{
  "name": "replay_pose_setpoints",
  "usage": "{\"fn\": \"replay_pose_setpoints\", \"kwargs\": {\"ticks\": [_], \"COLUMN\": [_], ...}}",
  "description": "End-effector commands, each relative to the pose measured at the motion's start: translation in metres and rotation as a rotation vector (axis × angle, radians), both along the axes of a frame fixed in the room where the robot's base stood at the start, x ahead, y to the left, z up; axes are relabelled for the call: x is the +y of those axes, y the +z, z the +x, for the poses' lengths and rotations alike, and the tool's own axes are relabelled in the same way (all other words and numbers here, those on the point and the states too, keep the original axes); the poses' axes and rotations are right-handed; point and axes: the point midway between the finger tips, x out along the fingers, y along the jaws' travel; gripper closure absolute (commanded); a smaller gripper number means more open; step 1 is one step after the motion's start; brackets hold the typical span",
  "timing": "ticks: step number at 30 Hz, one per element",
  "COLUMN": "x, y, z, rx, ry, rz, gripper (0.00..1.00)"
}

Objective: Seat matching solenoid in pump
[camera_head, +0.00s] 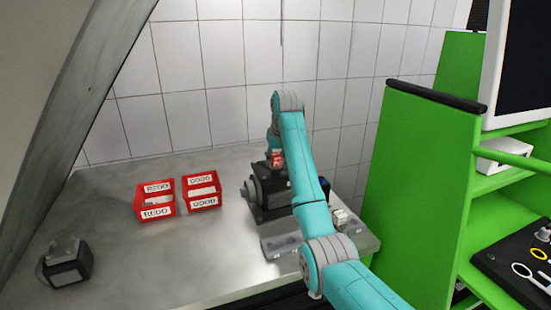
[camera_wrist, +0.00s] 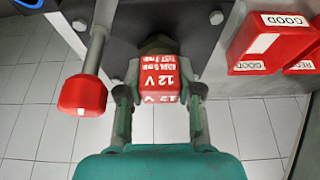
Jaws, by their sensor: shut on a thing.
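A red solenoid block marked "12 V" (camera_wrist: 158,82) sits between the two fingers of my gripper (camera_wrist: 158,100), which is shut on it. In the head view the red block (camera_head: 277,158) shows at the top of the dark pump (camera_head: 268,199), beside my teal arm. In the wrist view a dark olive fitting (camera_wrist: 157,44) shows just past the block, against the pump's dark body (camera_wrist: 205,22). I cannot tell whether the block is fully down on the fitting. My arm hides part of the pump in the head view.
A red-tipped rod (camera_wrist: 82,95) stands left of my gripper. Two red bins stand left of the pump, labelled REDO (camera_head: 155,212) and GOOD (camera_head: 203,202). A second dark unit (camera_head: 64,264) lies at the bench's left. A clear tray (camera_head: 279,247) lies in front. A green cart (camera_head: 420,165) stands right.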

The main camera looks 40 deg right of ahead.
Motion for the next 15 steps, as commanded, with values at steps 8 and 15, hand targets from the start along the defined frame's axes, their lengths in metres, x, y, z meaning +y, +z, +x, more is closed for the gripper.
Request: {"fn": "replay_pose_setpoints", "kwargs": {"ticks": [8,15], "x": [0.0000,0.0000], "y": [-0.0041,-0.0081], "z": [0.0000,-0.0001], "rx": [0.000,0.000], "ry": [0.000,0.000], "rz": [0.000,0.000], "gripper": [0.90,0.90]}}
